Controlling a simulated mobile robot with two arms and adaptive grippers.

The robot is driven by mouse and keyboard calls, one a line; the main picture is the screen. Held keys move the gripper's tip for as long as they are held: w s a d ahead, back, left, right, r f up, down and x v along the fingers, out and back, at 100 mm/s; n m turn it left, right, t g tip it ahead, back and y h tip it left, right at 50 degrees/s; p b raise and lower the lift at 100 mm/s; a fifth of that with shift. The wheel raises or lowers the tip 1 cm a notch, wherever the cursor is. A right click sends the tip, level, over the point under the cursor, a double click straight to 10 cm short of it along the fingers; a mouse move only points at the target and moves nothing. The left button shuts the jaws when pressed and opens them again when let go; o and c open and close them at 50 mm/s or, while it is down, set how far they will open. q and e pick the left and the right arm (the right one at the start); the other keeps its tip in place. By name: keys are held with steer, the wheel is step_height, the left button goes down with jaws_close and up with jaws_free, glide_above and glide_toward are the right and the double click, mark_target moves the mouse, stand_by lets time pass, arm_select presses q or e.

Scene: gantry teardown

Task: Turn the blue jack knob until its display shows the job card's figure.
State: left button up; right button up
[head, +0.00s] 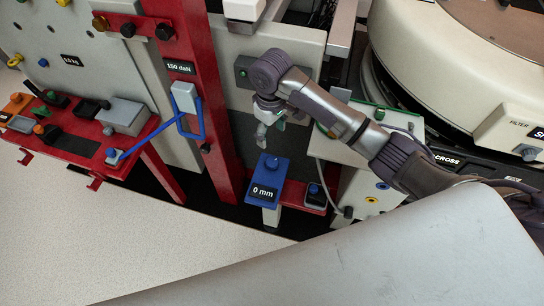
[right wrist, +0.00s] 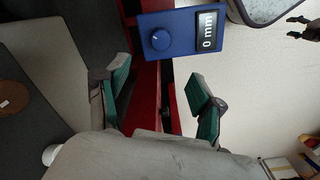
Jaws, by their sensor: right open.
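The blue jack (head: 283,179) stands low in front of the red column in the head view, its display (head: 264,191) reading 0 mm. Its round blue knob (head: 271,162) is on the top face. My right gripper (head: 267,130) hangs just above and behind the jack, apart from the knob. In the right wrist view the gripper (right wrist: 162,88) is open with its green-padded fingers spread and nothing between them. There the knob (right wrist: 160,40) and the 0 mm display (right wrist: 207,31) lie beyond the fingertips. My left gripper is not in the head view. I cannot make out a job card.
A red column (head: 203,100) with a 150 daN display stands left of the jack. A red tool shelf (head: 75,145) is farther left. A small dark block (head: 315,196) sits right of the jack. A large pale slab (head: 400,255) fills the lower right.

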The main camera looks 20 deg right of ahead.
mark_target(271, 161)
step_height(271, 161, down, 13)
steer(key=shift+s+f+b, duration=0.1)
steer(key=shift+f+b, duration=0.1)
steer(key=shift+b, duration=0.45)
steer(key=shift+c, duration=0.3)
steer(key=c, duration=1.1)
